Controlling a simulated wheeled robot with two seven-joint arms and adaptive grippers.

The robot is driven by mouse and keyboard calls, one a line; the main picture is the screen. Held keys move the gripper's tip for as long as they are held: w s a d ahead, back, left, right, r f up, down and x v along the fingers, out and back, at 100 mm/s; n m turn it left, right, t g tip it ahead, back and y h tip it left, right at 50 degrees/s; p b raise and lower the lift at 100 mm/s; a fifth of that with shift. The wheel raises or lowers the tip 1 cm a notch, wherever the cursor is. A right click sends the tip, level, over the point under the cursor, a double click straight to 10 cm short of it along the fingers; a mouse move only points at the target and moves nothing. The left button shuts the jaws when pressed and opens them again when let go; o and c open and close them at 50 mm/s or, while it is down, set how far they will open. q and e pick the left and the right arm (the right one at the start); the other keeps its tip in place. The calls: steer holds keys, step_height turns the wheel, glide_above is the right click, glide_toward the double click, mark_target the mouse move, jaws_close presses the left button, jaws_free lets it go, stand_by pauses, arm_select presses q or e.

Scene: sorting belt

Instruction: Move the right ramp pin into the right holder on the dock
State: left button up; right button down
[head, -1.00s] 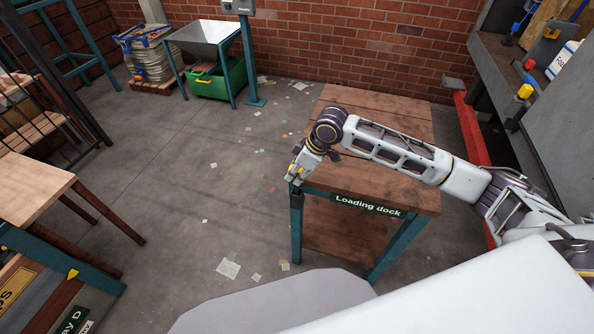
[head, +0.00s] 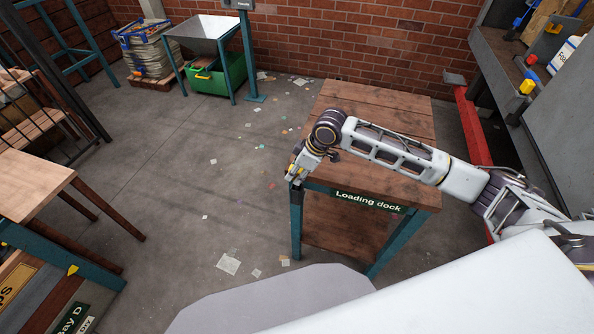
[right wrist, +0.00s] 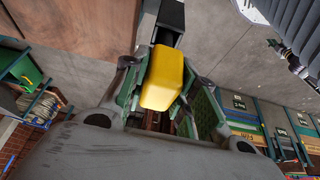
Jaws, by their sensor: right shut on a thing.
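My right gripper (head: 297,177) is at the front left corner of the loading dock (head: 385,120), just above a dark holder (head: 296,196) on the corner leg. In the right wrist view, its fingers are shut on the yellow grip of a pin (right wrist: 163,78). A black piece (right wrist: 168,16) lies directly beyond the yellow grip. The pin's lower end is hidden, so I cannot tell how deep it sits in the holder.
A metal hopper stand (head: 207,30) with a green bin (head: 218,78) stands at the back. A light wood table (head: 30,185) is at the left. A red rail (head: 472,125) runs right of the dock. The floor between is mostly clear, with scattered paper scraps.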

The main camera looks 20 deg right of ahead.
steer(key=shift+f+b, duration=0.3)
steer(key=shift+f, duration=0.95)
steer(key=c, duration=1.1)
jaws_free()
steer(key=shift+o, duration=0.2)
steer(key=v, duration=1.2)
steer(key=shift+f, duration=0.1)
